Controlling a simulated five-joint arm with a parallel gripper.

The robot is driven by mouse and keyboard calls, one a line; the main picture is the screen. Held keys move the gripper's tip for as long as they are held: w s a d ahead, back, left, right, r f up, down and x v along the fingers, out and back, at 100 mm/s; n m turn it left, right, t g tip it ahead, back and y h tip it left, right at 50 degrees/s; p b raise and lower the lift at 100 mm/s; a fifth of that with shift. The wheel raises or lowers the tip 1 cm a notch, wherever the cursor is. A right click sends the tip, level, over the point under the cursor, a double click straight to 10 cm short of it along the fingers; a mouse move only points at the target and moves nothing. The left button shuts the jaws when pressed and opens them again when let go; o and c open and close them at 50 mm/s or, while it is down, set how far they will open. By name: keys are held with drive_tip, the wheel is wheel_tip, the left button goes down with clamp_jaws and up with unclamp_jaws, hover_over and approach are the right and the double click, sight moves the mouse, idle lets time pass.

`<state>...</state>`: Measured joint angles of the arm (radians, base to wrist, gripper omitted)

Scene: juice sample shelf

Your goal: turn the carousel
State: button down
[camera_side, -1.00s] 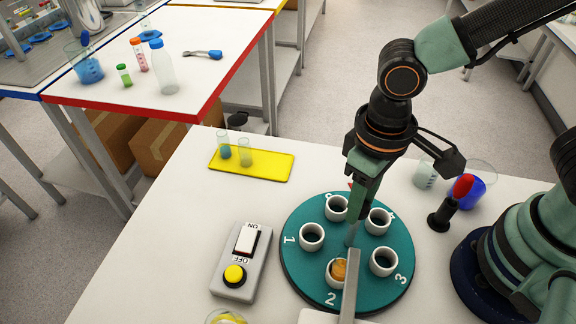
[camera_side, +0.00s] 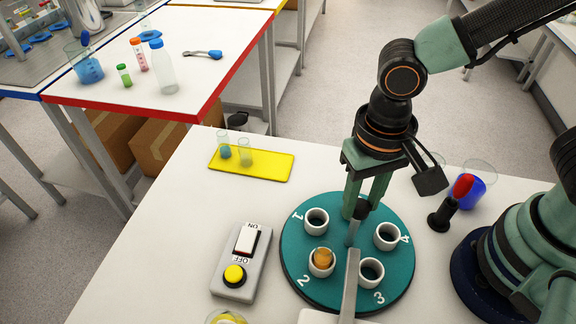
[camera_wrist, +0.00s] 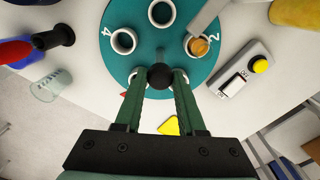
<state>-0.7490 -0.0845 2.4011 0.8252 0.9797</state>
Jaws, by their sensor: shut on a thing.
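The teal carousel (camera_side: 300,262) is a round disc on the white table, with numbered white cups. It also fills the top middle of the wrist view (camera_wrist: 128,18). Cup 2 (camera_side: 321,264) holds something orange and sits at the disc's lower left; cup 1 (camera_side: 317,222) is upper left, cup 3 (camera_side: 370,272) lower right and cup 4 (camera_side: 387,236) right. My fingers partly hide the far side of the disc and a cup there.
A grey bar (camera_side: 349,285) reaches over the disc's front edge. A switch box (camera_side: 240,262) stands to the left, a yellow tray (camera_side: 270,165) with vials behind it.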

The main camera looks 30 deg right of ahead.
drive_tip(key=shift+r+m, duration=0.1)
drive_tip(key=shift+m, duration=11.1)
drive_tip(key=c, duration=0.5)
unclamp_jaws()
